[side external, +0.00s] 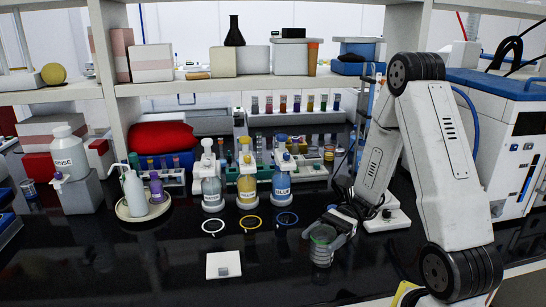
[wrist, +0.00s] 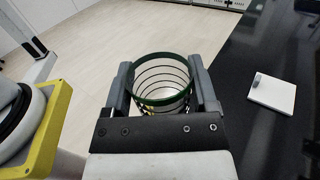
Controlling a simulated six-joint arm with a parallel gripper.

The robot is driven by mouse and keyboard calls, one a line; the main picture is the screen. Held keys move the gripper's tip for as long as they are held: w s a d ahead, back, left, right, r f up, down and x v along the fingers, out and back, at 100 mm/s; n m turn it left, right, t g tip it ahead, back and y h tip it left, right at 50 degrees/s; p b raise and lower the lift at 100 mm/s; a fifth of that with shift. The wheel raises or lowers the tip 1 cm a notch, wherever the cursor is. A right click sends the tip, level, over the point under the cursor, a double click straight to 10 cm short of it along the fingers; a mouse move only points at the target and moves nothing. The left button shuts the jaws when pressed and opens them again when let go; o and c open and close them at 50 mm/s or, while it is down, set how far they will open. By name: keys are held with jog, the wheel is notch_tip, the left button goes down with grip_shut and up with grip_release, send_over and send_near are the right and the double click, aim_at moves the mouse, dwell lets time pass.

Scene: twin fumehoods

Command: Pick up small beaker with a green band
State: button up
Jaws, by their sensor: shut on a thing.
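The small beaker with a green band (side external: 322,245) is clear glass with dark graduation lines and a green band at its rim. In the side external view it is right of centre, over the front part of the black bench. My gripper (side external: 326,232) is shut on the beaker near its top. In the wrist view the beaker (wrist: 163,85) sits upright between the two fingers of my gripper (wrist: 163,92), its green rim toward the camera. I cannot tell whether its base touches the bench.
A white square plate (side external: 223,265) lies on the bench to the left. White, yellow and blue rings (side external: 250,222) lie behind, in front of several labelled bottles (side external: 248,185). A shelf (side external: 230,84) with boxes spans the back. The black bench front (side external: 120,265) is clear at left.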

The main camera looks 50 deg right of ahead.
jog(key=shift+s+r, duration=0.2)
jog(key=shift+s, duration=0.3)
jog(key=shift+w, duration=0.15)
